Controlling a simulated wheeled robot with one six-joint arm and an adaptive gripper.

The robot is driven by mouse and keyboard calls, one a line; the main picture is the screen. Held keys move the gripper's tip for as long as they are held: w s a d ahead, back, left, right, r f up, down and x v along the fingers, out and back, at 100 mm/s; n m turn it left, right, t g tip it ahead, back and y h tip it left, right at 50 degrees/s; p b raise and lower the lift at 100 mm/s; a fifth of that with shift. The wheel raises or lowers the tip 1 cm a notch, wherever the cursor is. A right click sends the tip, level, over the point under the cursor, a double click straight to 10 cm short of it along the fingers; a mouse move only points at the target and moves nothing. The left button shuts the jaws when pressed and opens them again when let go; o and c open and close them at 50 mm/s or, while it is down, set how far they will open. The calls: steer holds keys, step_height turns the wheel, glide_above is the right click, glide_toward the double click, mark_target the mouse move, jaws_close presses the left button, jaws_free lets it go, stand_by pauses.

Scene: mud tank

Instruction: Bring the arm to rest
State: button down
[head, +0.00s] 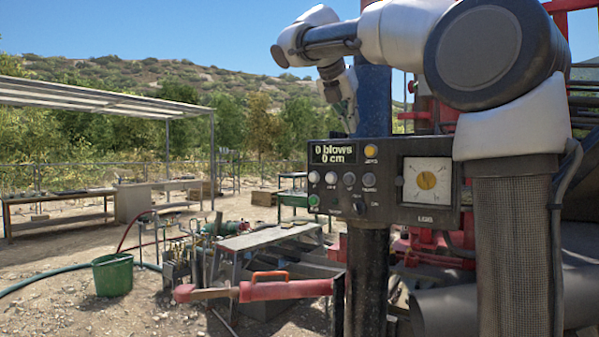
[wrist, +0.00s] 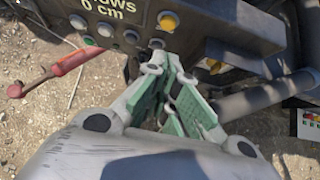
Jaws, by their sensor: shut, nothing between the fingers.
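My arm is raised at the upper right of the head view, its forearm reaching left and its wrist bent down. My gripper (head: 350,117) hangs just above the top edge of the dark control panel (head: 334,206), partly against the dark blue post (head: 374,100). In the wrist view my gripper (wrist: 172,62) has green-padded fingers closed at the tips, with nothing held. Its tips overlap the panel (wrist: 225,25) in that view; I cannot tell whether they touch it. The panel display (head: 333,154) reads "0 blows 0 cm".
A red lever (head: 285,290) juts left below the panel, and also shows in the wrist view (wrist: 58,70). A green bucket (head: 113,274) stands on the gravel at left. A grey bench (head: 268,238) and workbenches (head: 60,200) stand farther back. Red machinery is behind my arm.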

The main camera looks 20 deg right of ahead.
steer(key=s+a+f+m+g+y, duration=0.1)
steer(key=s+a+f+m+y, duration=0.1)
steer(key=f+m, duration=0.6)
steer(key=s+a+f+m+y, duration=0.1)
steer(key=a+f+m+y, duration=0.1)
steer(key=f+m, duration=0.55)
steer(key=s+d+f+m+y, duration=0.3)
steer(key=s+f+m, duration=0.7)
steer(key=s+f, duration=1)
steer(key=shift+s+f, duration=0.2)
steer(key=shift+s, duration=2.05)
